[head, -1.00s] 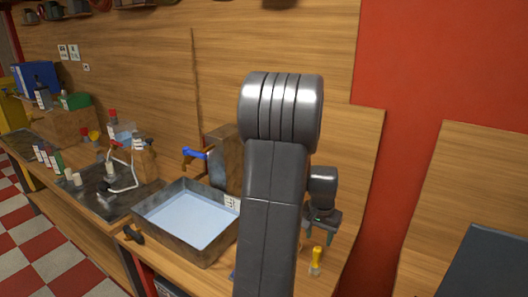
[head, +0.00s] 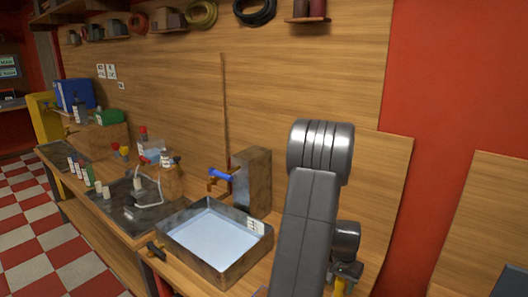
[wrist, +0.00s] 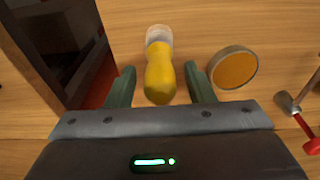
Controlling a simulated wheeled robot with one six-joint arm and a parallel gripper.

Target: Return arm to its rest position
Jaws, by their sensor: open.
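My gripper (wrist: 161,76) is open, its two green-grey fingers spread apart in the wrist view. A yellow-handled tool (wrist: 160,78) with a pale end shows between the fingers; I cannot tell its height relative to them, and the jaws are not closed on it. In the head view my grey arm stands in front of the bench at right, with its wrist low near the bottom edge. Yellow (head: 349,271) shows beside the wrist there, and the fingers are mostly hidden or out of frame.
A metal tray of pale liquid (head: 262,246) stands left of my arm, with a blue-handled tap (head: 221,175) behind it. In the wrist view, a round yellow-brown disc (wrist: 234,68) and a red-handled tool (wrist: 297,115) lie at right. A dark opening lies at left.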

